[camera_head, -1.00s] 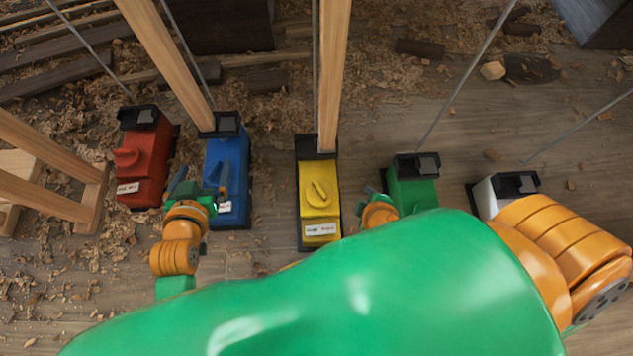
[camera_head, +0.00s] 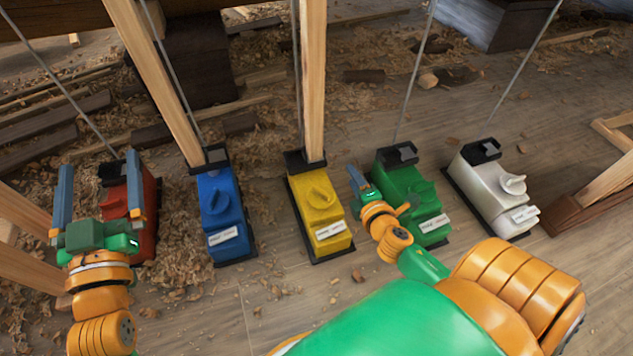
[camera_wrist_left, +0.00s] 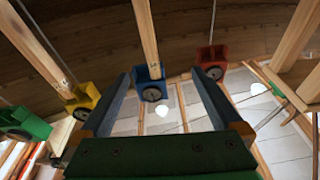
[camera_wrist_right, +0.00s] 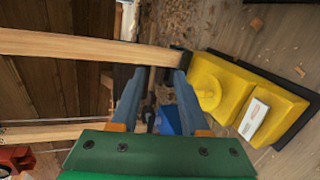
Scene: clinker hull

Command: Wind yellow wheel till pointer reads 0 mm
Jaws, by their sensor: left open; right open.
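The yellow box (camera_head: 318,215) stands on the floor between the blue and green ones. Its raised yellow wheel (camera_head: 318,198) is on top, with a white label (camera_head: 330,231) whose text is too small to read. The yellow wheel also shows in the right wrist view (camera_wrist_right: 208,88), just right of the fingers. My right gripper (camera_head: 358,180) is open and empty between the yellow and green boxes, apart from the wheel. My left gripper (camera_head: 98,170) is open, in front of the red box. I cannot make out a pointer or a reading.
Red (camera_head: 143,190), blue (camera_head: 222,215), green (camera_head: 410,195) and white (camera_head: 492,190) boxes stand in the row. Wooden props (camera_head: 312,80) and thin rods rise behind them. Shavings and timber litter the floor. The left wrist view shows coloured blocks (camera_wrist_left: 150,85) under planking.

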